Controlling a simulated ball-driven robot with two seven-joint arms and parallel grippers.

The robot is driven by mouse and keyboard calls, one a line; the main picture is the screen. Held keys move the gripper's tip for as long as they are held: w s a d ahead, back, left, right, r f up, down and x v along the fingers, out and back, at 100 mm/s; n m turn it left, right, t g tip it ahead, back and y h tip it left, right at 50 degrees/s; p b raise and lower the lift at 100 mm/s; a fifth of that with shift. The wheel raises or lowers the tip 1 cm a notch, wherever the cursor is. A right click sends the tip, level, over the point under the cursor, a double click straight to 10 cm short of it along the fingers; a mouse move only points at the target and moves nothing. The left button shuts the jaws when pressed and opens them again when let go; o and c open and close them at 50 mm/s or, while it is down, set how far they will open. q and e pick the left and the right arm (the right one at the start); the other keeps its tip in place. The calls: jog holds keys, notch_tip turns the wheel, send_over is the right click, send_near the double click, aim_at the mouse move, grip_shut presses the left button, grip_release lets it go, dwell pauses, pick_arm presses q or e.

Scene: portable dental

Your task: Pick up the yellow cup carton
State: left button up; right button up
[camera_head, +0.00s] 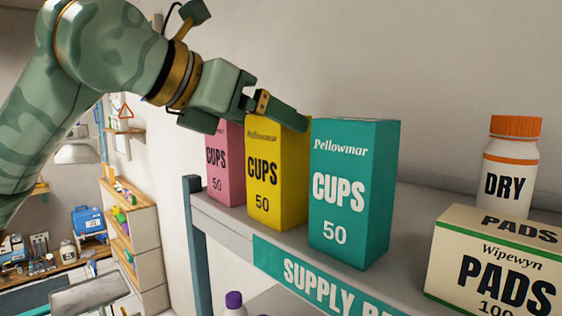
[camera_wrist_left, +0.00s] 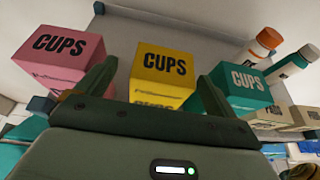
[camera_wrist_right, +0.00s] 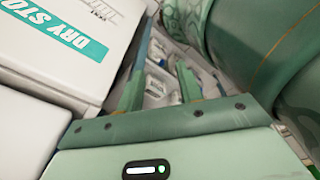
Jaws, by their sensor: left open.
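The yellow cup carton (camera_head: 278,182) stands upright on the shelf, between a pink and a teal cup carton. It also shows in the left wrist view (camera_wrist_left: 160,72), between the open fingers. My left gripper (camera_head: 277,110) is open at the top of the yellow carton, one finger reaching across its upper right edge. In the left wrist view the left gripper (camera_wrist_left: 152,95) has a finger on each side of the carton; whether they touch it I cannot tell. My right gripper (camera_wrist_right: 158,88) shows only in its own wrist view, with fingers apart and nothing clearly between them.
The pink carton (camera_head: 223,165) and the teal carton (camera_head: 350,200) stand close on either side. A white DRY bottle (camera_head: 507,175) and a PADS box (camera_head: 490,268) are farther right on the grey shelf (camera_head: 418,205). A white box marked DRY STO (camera_wrist_right: 50,40) is beside my right gripper.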

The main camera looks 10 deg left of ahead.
pick_arm(q)
jog(key=shift+w+d, duration=0.2)
jog(key=p+x, duration=0.2)
jog(key=x, duration=0.2)
jog(key=shift+w+d+p, duration=0.2)
jog(key=shift+d+p, duration=0.15)
jog(key=shift+d, duration=0.05)
jog(key=shift+s+a, duration=0.1)
jog(key=shift+c, duration=0.6)
jog(key=shift+s, duration=0.1)
jog(key=c, duration=0.6)
jog(key=shift+a, duration=0.1)
jog(key=c, duration=0.7)
